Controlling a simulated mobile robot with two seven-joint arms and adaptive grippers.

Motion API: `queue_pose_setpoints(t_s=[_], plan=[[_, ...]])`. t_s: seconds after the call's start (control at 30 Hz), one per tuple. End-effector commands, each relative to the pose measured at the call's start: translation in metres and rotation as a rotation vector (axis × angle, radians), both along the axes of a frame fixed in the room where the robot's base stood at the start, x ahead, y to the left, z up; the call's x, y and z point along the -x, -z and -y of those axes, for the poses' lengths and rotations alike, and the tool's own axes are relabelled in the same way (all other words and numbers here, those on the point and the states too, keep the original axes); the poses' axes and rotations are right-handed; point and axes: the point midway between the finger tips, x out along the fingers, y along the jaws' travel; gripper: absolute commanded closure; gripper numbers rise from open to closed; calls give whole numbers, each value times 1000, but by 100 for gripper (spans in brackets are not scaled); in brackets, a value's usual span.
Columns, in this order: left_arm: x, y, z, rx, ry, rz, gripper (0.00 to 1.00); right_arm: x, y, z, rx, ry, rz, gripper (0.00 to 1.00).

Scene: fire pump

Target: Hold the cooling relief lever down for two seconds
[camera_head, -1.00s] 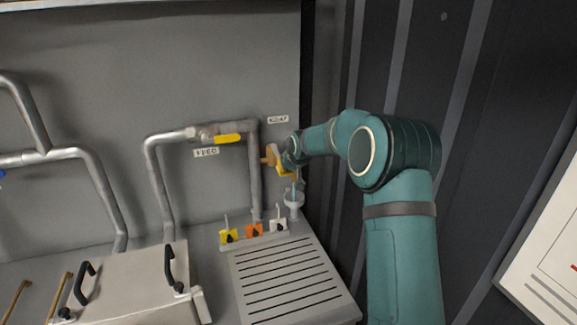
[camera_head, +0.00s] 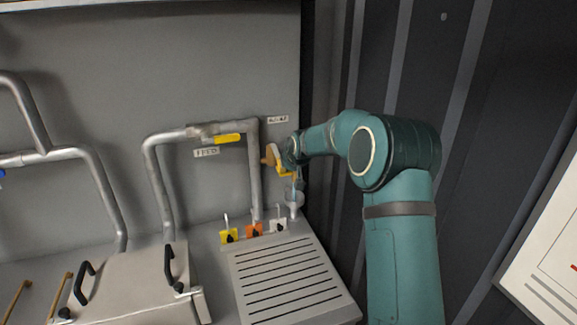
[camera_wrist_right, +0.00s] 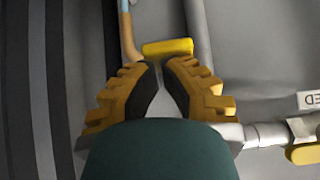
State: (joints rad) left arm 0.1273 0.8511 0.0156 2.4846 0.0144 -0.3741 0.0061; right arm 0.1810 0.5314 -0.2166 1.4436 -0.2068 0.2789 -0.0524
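The relief lever shows in the right wrist view as a short yellow bar (camera_wrist_right: 168,47) just beyond my fingertips. My right gripper (camera_wrist_right: 160,64) has its yellow fingers with dark pads brought together at the tips, with nothing seen between them. The tips meet the bar's edge in the picture; whether they press on it I cannot tell. In the head view my right gripper (camera_head: 277,161) is at the relief pipe, and my wrist hides most of the lever. A brass spout (camera_wrist_right: 128,42) has a light-blue streak at its end, above a funnel (camera_head: 294,201). My left gripper is not in view.
A grey pipe (camera_head: 255,175) with a yellow feed handle (camera_head: 227,139) stands left of my gripper. Yellow, orange (camera_head: 254,230) and white switch blocks sit below, behind a slotted grate (camera_head: 288,275). A dark ribbed wall (camera_head: 335,215) is close on the right.

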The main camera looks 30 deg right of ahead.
Motion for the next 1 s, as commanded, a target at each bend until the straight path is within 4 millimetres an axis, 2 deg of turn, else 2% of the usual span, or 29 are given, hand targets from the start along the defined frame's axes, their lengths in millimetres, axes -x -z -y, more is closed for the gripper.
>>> queue_pose_setpoints(t_s=[0.6,1.0], plan=[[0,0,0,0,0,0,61,0,0,0,0,0,-2,100],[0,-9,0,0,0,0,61,0,-15,0,0,0,-1,100]])
